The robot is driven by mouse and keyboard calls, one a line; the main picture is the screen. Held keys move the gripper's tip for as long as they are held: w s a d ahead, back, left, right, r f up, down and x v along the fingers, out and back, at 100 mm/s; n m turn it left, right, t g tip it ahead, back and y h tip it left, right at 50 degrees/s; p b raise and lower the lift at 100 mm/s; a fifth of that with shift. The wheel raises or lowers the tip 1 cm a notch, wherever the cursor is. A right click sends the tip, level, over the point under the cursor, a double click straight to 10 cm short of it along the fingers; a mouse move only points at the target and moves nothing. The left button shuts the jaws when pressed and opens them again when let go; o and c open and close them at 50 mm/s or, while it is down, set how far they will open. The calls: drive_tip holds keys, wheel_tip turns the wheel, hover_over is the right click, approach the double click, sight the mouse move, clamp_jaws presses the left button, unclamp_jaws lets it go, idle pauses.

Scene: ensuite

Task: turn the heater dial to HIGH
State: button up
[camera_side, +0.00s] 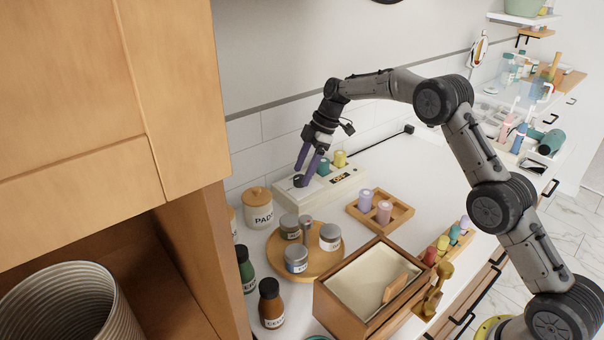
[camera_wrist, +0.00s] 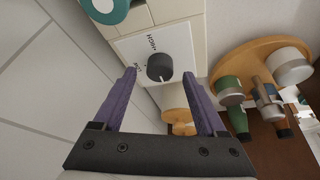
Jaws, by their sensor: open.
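The heater dial is a dark round knob (camera_wrist: 159,66) on a white panel (camera_wrist: 180,42) in the wrist view. Printed labels beside it include one that reads HIGH (camera_wrist: 152,41); another, to the left of the knob, is too small to read surely. A small pale mark shows on the knob's lower side. In the side view the dial (camera_side: 299,181) sits at the left end of the cream heater unit (camera_side: 335,188). My gripper (camera_side: 303,174) is open, its purple fingers pointing down at the dial. In the wrist view its fingertips (camera_wrist: 160,73) lie either side of the knob, with visible gaps; contact is not seen.
A PADS jar (camera_side: 258,208) and a round wooden tray (camera_side: 318,262) with jars are nearby. A wooden tray (camera_side: 390,222) holds two candle-like cylinders. Tiled wall is close behind.

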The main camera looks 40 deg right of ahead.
drive_tip(key=shift+x, duration=0.8)
drive_tip(key=shift+c, duration=0.2)
clamp_jaws()
